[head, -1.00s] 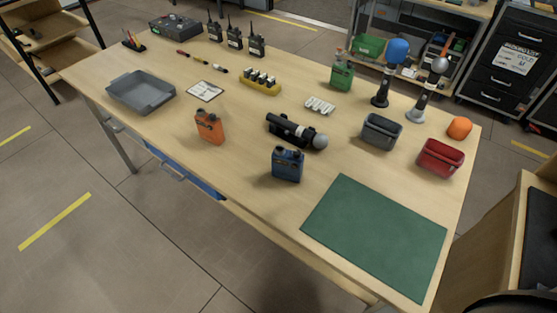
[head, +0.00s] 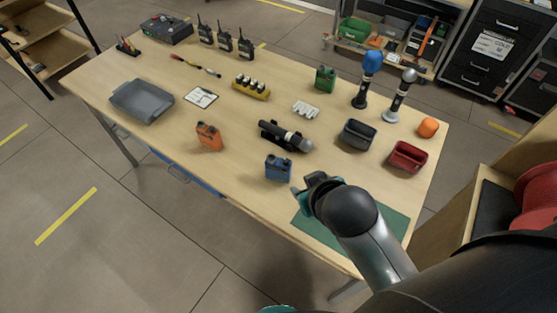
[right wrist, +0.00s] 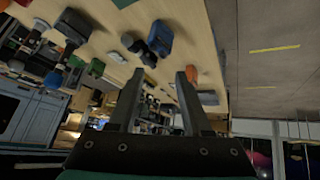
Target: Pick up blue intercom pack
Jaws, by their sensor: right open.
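The blue intercom pack (head: 278,168) stands upright on the table near its front edge, just left of the green mat (head: 318,232). My right gripper (head: 306,187) is to the right of the pack and apart from it, above the mat. In the right wrist view, the two fingers of my right gripper (right wrist: 159,76) are spread with nothing between them. The blue pack (right wrist: 158,40) shows beyond the fingertips there.
A black microphone (head: 285,135) lies behind the blue pack. An orange pack (head: 209,136) stands to its left. The tabletop between the two packs is clear.

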